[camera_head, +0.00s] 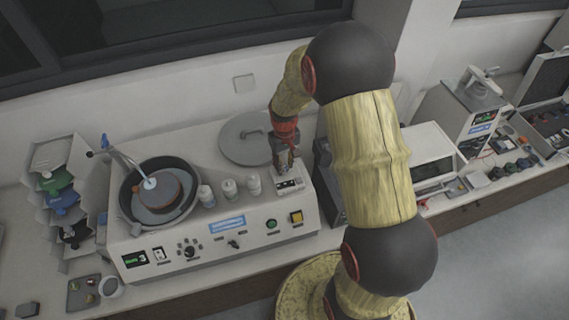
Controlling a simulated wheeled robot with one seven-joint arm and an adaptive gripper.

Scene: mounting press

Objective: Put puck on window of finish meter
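My gripper (284,163) points down at the right end of the grinder-polisher's top, below a red wrist. It is small and dark here, and I cannot tell whether its fingers are open or shut, or whether a puck is between them. A small white box with a dark display (290,185) sits directly below the gripper and may be the finish meter; its window cannot be made out. Several small dark round pieces (510,168) stand on the right bench and may be pucks.
The polisher (215,240) carries a round bowl (128,190), several white bottles (229,188) and a grey round lid (240,145). A rack of coloured sheets (58,185) stands left. A press-like machine (460,110) and an open case (545,105) stand right. My arm hides the middle bench.

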